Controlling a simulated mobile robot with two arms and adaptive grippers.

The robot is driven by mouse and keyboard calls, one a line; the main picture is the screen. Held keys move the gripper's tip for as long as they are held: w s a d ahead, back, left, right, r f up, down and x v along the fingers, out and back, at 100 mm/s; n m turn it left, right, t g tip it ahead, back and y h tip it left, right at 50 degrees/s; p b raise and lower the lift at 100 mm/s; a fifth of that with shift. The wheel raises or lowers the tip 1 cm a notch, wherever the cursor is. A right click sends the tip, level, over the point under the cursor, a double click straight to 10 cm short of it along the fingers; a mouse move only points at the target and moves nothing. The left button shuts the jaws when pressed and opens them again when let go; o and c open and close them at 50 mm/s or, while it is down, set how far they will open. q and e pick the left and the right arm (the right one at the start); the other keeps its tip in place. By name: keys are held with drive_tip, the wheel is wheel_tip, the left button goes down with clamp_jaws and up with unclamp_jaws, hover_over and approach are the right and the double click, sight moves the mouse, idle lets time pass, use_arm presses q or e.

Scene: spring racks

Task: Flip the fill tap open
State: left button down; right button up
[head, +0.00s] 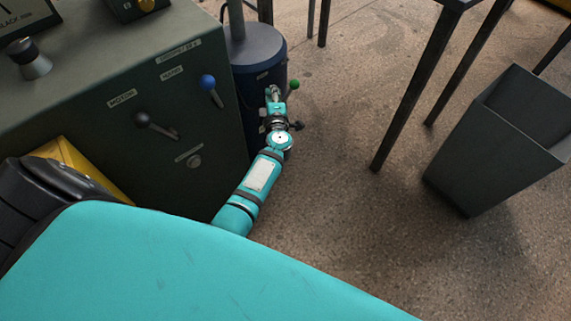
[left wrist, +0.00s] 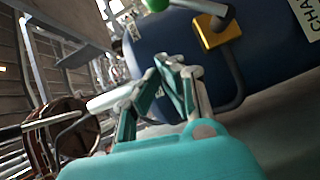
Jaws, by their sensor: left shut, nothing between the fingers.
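The green ball knob (head: 294,84) of a tap shows beside the dark blue tank (head: 262,52), just right of my left gripper in the head view. In the left wrist view the green knob (left wrist: 157,4) is cut by the top edge, and a pale lever runs right from it towards a brass-coloured block (left wrist: 212,31) on the blue tank (left wrist: 160,38). My left gripper (head: 273,91) is shut and empty. Its fingertips (left wrist: 172,62) are close together below the knob and look apart from it. Much of the tap is hidden behind the gripper in the head view.
A green-grey cabinet (head: 85,125) with a blue-knobbed lever (head: 208,84) and a black-knobbed lever (head: 145,119) stands left of the arm. A dark bin (head: 490,150) and metal legs (head: 415,95) stand to the right. The floor between is clear.

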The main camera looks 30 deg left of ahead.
wheel_tip(320, 180, down, 14)
drive_tip(key=b, duration=1.3)
use_arm(q)
drive_tip(key=s+d+f+n+t+y+p, duration=0.1)
drive_tip(key=s+d+f+n+p, duration=0.1)
drive_tip(key=s, duration=0.5)
drive_tip(key=s+d+f+n+t+p, duration=0.1)
drive_tip(key=s+f+p, duration=0.1)
drive_tip(key=s, duration=0.6)
drive_tip(key=s+d+f+m+g+h+p, duration=0.1)
drive_tip(key=d+f+m+h+p, duration=0.3)
drive_tip(key=m+p, duration=0.3)
drive_tip(key=s+d+f+m+h+p, duration=0.2)
drive_tip(key=d+f+m+h+p, duration=0.2)
drive_tip(key=d+m+p, duration=0.3)
drive_tip(key=shift+s+m+g+h+p, duration=0.3)
drive_tip(key=shift+g+h+p, duration=0.1)
drive_tip(key=shift+h+p, duration=0.3)
use_arm(e)
wheel_tip(320, 180, up, 19)
use_arm(q)
drive_tip(key=shift+w, duration=0.1)
